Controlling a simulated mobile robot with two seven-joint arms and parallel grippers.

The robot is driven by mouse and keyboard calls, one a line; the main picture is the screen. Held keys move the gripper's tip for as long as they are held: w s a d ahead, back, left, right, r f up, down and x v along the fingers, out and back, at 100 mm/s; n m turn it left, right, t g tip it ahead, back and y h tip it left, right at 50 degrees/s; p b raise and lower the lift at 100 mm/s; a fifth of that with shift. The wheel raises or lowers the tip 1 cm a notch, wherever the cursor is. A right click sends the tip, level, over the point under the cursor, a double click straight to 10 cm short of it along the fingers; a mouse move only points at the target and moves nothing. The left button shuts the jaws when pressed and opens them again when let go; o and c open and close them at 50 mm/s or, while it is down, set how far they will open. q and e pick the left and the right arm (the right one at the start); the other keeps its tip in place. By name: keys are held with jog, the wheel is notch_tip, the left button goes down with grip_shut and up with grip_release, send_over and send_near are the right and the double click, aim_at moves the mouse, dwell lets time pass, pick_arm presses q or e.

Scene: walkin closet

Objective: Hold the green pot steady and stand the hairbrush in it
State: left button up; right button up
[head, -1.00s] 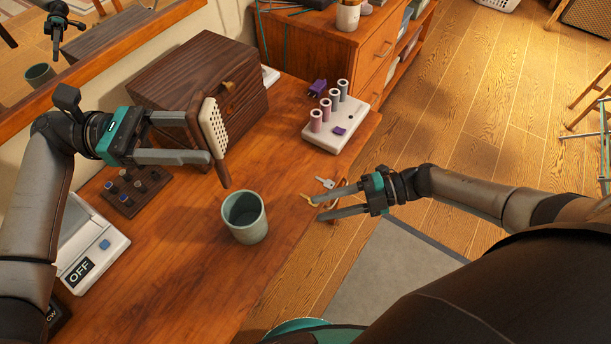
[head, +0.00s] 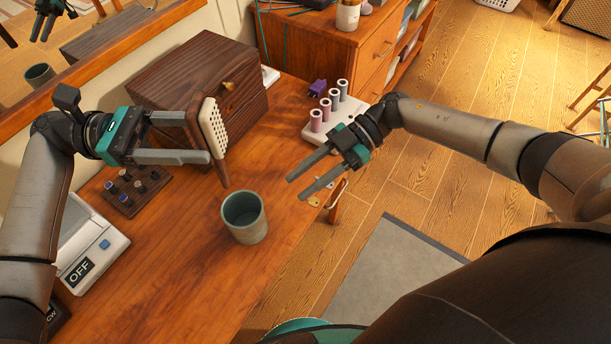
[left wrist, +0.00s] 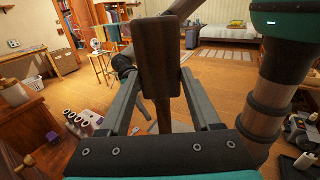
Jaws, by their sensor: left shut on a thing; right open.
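The green pot (head: 245,222) stands upright on the wooden table near its front edge, with its dark opening facing up. My left gripper (head: 196,138) is shut on the hairbrush (head: 216,128), which has a wooden back and a pale bristle pad. The brush hangs handle down, above and slightly left of the pot, apart from it. In the left wrist view the brown back of the hairbrush (left wrist: 157,60) sits between the fingers. My right gripper (head: 297,187) is open and empty, to the right of the pot and not touching it.
A dark wooden box (head: 190,80) stands behind the brush. A white stand with several rollers (head: 332,112) is behind my right gripper. A scale (head: 90,250) and a dark tray with small items (head: 135,190) lie to the left. Bare tabletop surrounds the pot.

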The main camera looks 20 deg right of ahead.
aim_at(256, 220)
jog(key=x, duration=1.2)
grip_shut()
dwell(1.2)
